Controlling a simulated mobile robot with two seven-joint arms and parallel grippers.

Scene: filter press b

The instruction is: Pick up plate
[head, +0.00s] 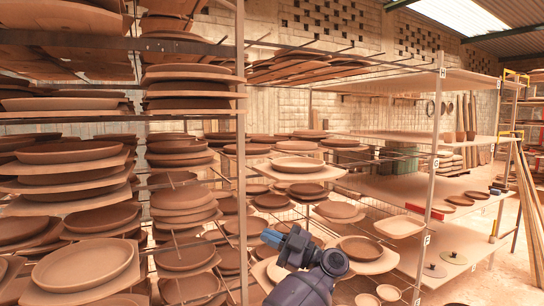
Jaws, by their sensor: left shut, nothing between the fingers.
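Many round brown clay plates rest on boards in the racks, and I cannot tell which one the task means. A large light plate (82,265) lies at the lower left. A pale plate (298,164) sits on a board in the middle. A darker plate (361,248) lies on a board right of my left gripper. My left gripper (270,236), with blue fingertips, is in the lower middle. It is shut and empty, in front of the middle rack. My forearm hides some boards behind it. My right gripper is not in view.
A metal post (241,150) stands left of my gripper, and another post (432,170) stands right. Thin rods stick out between the racks. The right shelves (440,192) have bare room, with several small discs and a small dark-blue item (499,188).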

